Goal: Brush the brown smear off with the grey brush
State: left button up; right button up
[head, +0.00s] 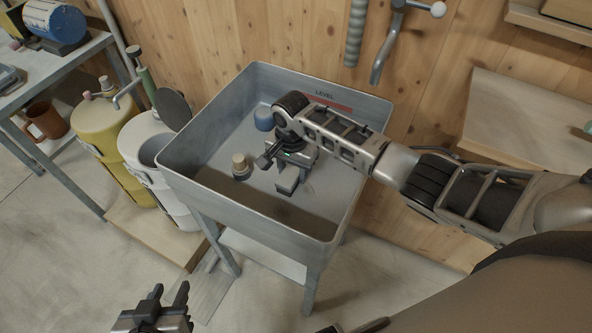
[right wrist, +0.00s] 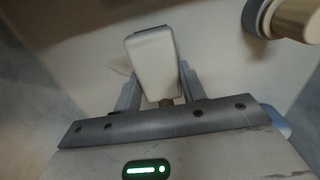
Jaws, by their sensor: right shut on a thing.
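My right gripper (head: 287,187) reaches down into the grey metal tub (head: 178,168). In the right wrist view its two fingers (right wrist: 155,92) are shut on a pale grey block-like piece, which appears to be the grey brush (right wrist: 150,52). The brush's lower side is hidden, and I cannot tell whether it touches the tub floor. I cannot make out the brown smear clearly; the tub floor near the front wall looks dark brownish, perhaps shadow. My left gripper (head: 168,296) is open and empty, low in front of the tub.
A beige-topped knob (head: 240,166) stands on the tub floor left of my right gripper. A blue round thing (head: 264,118) is behind it. A white can (head: 150,160) and a yellow can (head: 105,135) stand left of the tub. A spout (head: 385,45) hangs on the wooden wall behind.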

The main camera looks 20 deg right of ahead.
aim_at(304, 192)
jog(key=shift+s+a+p, duration=0.5)
jog(key=shift+s+p, duration=0.05)
jog(key=shift+p, duration=0.15)
jog(key=shift+s, duration=0.15)
jog(key=s+d+p, duration=0.1)
jog(key=s+p, duration=0.1)
jog(key=p, duration=0.1)
jog(key=shift+d, duration=0.3)
jog(key=shift+s+d+f+p, duration=0.15)
jog(key=shift+s+d+p, duration=0.25)
jog(key=shift+p, duration=0.3)
